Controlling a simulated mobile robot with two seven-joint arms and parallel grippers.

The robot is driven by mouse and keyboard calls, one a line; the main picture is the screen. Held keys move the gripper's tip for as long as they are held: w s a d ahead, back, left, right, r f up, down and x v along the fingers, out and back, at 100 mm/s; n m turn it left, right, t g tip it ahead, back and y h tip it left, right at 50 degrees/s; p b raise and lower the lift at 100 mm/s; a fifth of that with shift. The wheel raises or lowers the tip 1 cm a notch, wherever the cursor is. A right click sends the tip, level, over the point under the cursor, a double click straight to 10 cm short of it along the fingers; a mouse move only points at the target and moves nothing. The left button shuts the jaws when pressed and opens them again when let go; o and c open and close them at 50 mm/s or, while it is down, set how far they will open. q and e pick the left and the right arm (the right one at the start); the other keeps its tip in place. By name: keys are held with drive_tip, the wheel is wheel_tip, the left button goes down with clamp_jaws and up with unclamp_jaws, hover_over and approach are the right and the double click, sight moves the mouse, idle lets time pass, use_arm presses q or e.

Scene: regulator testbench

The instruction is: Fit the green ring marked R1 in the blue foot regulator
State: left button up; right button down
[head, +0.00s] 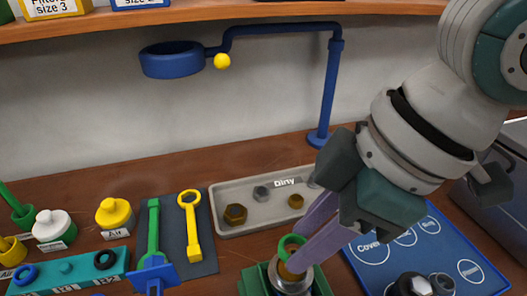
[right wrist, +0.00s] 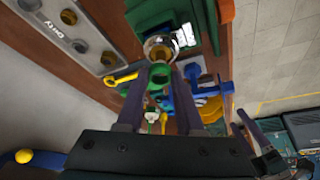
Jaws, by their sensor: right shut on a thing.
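My right gripper (head: 300,248) reaches down from the right, its purple fingers shut on a green ring (head: 290,242). The ring also shows between the fingertips in the right wrist view (right wrist: 158,75). Just below it in the head view is a round metal body with a brownish centre (head: 291,284), seated in a green holder (head: 254,280) at the bottom edge. It also shows beyond the ring in the right wrist view (right wrist: 160,47). I cannot tell whether ring and metal body touch. The body's foot and the R1 marking are not readable.
A grey tray marked Dirty (head: 232,192) holds nuts behind the holder. Left are a dark mat (head: 205,240) with green and yellow wrenches and a teal ring rack (head: 60,284). A blue parts mat (head: 440,235) lies right. A blue lamp-like stand (head: 320,100) rises behind.

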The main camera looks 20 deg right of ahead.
drive_tip(key=shift+f, duration=0.55)
idle(0.5)
drive_tip(key=shift+f, duration=0.5)
idle(0.4)
drive_tip(key=shift+f, duration=0.45)
idle(0.4)
unclamp_jaws()
idle(0.7)
drive_tip(key=shift+r, duration=0.1)
wheel_tip(320, 180, up, 3)
drive_tip(key=p, duration=0.3)
wheel_tip(320, 180, up, 5)
drive_tip(key=p, duration=0.6)
idle(0.3)
